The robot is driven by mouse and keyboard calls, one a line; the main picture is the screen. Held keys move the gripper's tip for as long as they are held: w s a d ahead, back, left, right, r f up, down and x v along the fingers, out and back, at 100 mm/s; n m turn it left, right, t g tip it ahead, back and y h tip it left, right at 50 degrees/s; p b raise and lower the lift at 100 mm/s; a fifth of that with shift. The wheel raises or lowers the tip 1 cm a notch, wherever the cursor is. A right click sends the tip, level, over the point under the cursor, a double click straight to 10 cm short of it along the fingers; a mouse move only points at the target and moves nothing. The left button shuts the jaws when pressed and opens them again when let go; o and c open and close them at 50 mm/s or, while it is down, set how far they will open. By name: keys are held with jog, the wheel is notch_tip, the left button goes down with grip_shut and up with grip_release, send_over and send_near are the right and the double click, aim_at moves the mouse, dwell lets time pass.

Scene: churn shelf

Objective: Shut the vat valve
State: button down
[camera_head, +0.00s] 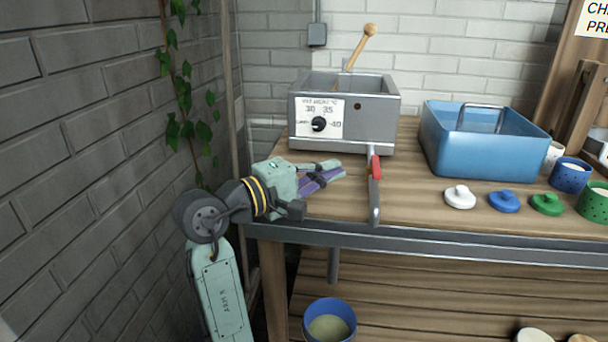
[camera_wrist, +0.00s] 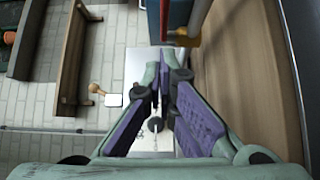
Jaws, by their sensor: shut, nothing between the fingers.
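The vat (camera_head: 372,120) is a grey metal box with a dial on its front, standing on the wooden bench. Its valve (camera_head: 375,190) shows below the vat's front right, with a red part at the top and a grey metal length reaching toward the bench's front edge. My gripper (camera_head: 336,171) is shut and empty, just left of the valve, with its fingers pointing right. The fingers look apart from the valve.
A blue tub (camera_head: 480,155) stands right of the vat. White, blue (camera_head: 504,201) and green lids lie in front of it, with cups at the far right. A blue bucket (camera_head: 330,322) stands below the bench edge. A brick wall (camera_head: 80,180) is close on the left.

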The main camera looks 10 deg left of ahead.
aim_at(375, 169)
jog(key=shift+w+d, duration=0.2)
jog(key=shift+d, duration=1.95)
